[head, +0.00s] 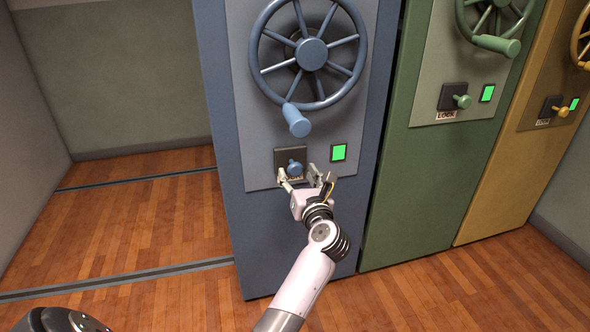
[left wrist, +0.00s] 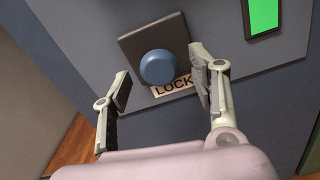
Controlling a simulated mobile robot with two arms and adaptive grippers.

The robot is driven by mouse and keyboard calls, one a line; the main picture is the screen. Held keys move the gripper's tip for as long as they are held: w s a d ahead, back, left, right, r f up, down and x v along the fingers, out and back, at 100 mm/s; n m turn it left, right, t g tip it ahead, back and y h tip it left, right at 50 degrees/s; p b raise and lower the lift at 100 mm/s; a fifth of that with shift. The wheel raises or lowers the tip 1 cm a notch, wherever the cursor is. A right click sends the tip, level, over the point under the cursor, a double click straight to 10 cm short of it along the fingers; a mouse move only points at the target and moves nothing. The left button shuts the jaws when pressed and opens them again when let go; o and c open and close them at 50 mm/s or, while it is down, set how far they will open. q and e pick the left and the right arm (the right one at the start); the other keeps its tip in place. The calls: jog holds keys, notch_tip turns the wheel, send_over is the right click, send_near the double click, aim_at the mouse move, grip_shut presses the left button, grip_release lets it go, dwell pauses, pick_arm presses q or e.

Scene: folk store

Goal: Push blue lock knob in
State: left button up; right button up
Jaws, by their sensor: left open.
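The blue lock knob (head: 295,167) sticks out of a dark square plate (head: 281,156) on the front of the blue cabinet (head: 217,120). In the left wrist view the round knob (left wrist: 158,66) shows above a LOCK label (left wrist: 173,85). My left gripper (head: 300,176) is open and empty just in front of the plate, low and slightly right of the knob. In the left wrist view its two fingers (left wrist: 160,85) stand on either side of the knob's lower part, with gaps to it. I cannot tell whether anything touches. My right gripper does not show.
A green-lit indicator (head: 339,152) is right of the knob. The large blue handwheel (head: 311,54) and its handle (head: 296,120) are above. A green cabinet (head: 411,190) and a yellow cabinet (head: 500,190) stand to the right. Wooden floor (head: 135,230) at left is clear, crossed by rails.

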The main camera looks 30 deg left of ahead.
pick_arm(q)
jog(key=v, duration=0.8)
jog(key=shift+s+d+r, duration=0.1)
jog(key=shift+s, duration=0.05)
